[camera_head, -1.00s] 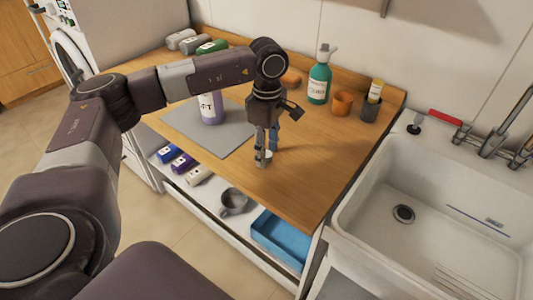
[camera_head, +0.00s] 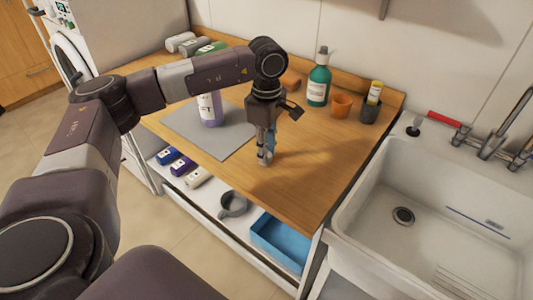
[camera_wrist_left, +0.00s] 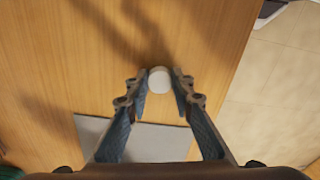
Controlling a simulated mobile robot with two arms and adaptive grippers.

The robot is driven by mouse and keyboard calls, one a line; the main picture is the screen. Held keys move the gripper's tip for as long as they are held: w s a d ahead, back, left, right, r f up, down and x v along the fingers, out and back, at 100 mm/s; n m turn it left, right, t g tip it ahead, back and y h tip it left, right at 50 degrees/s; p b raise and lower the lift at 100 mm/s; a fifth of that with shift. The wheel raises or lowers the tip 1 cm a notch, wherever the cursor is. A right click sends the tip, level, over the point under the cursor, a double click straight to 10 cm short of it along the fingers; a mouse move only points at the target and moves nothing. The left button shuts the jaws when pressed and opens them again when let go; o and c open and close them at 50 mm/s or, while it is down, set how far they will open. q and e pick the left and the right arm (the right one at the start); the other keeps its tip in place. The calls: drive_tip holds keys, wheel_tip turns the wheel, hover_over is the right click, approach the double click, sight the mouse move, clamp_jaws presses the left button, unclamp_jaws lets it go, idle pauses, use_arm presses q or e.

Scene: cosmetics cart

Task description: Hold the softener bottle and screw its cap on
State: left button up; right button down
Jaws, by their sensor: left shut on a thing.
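The softener bottle (camera_head: 209,110), pale lilac with a white label, stands upright on the grey mat (camera_head: 189,130); my left arm hides its top. My left gripper (camera_head: 266,157) points down at the wooden counter, to the right of the mat. In the left wrist view, my left gripper (camera_wrist_left: 162,76) is shut on a round white cap (camera_wrist_left: 159,82), held between its fingertips at or just above the wood. The mat also shows there (camera_wrist_left: 160,143). My right gripper is not in view.
A green pump bottle (camera_head: 318,84), an orange cup (camera_head: 341,105) and a dark grey cup (camera_head: 370,110) stand at the back right. A white sink (camera_head: 440,215) adjoins on the right. The counter's front right is clear. A blue tray (camera_head: 280,240) sits on the shelf below.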

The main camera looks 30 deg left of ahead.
use_arm(q)
wheel_tip(320, 180, up, 19)
drive_tip(key=shift+r, duration=0.2)
idle(0.4)
drive_tip(key=s+d+f+m, duration=0.4)
drive_tip(key=s+f+m, duration=0.1)
drive_tip(key=f+m, duration=0.1)
drive_tip(key=s+d+f+m, duration=0.4)
drive_tip(key=s+f+m, duration=0.1)
drive_tip(key=m, duration=0.2)
drive_tip(key=s+d+f+m, duration=0.5)
drive_tip(key=f+m, duration=0.1)
drive_tip(key=shift+d+f, duration=0.1)
drive_tip(key=shift+f, duration=0.2)
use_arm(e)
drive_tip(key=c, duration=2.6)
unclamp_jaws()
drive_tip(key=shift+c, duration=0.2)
